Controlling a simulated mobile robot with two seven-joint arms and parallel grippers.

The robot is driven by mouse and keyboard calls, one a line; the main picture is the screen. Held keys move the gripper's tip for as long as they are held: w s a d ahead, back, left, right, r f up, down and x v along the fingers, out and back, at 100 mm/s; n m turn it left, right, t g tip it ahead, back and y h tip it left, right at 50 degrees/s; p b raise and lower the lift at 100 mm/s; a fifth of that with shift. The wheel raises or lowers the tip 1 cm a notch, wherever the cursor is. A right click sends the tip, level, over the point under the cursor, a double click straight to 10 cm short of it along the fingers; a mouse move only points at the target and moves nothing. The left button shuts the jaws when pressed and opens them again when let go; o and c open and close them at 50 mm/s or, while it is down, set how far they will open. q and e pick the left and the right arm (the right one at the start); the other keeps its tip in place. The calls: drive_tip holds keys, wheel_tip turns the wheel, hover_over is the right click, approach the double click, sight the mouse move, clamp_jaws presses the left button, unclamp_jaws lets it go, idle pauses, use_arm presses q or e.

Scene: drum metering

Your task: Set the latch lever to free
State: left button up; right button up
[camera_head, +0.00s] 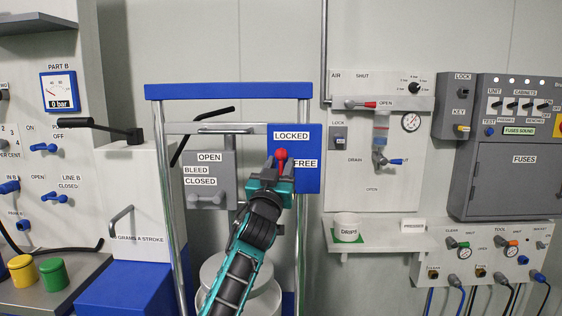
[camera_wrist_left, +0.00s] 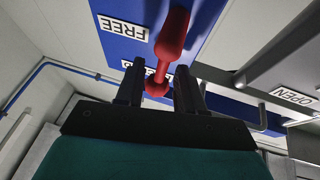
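The latch lever (camera_head: 281,154) is a red handle with a round knob on a blue plate (camera_head: 312,180) on the metal frame. It points up toward the LOCKED label (camera_head: 291,136); the FREE label (camera_head: 305,163) is to its right. My left gripper (camera_head: 279,172) is at the lever and hides its lower part. In the left wrist view, the red lever (camera_wrist_left: 172,38) runs between the two open fingers (camera_wrist_left: 160,75). The fingers stand on either side of it near the knob, with small gaps. My right gripper is in neither view.
A grey plate (camera_head: 227,172) marked OPEN, BLEED and CLOSED stands left of the blue plate. A black lever arm (camera_head: 95,128) sticks out further left. White drums (camera_head: 240,285) stand below my left arm. A shelf (camera_head: 385,236) holds a white cup (camera_head: 347,223) at right.

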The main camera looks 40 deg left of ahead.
use_arm(q)
drive_tip(key=shift+w+a+r, duration=0.25)
drive_tip(key=shift+w+a, duration=0.05)
drive_tip(key=shift+w, duration=0.3)
drive_tip(key=shift+c, duration=0.2)
clamp_jaws()
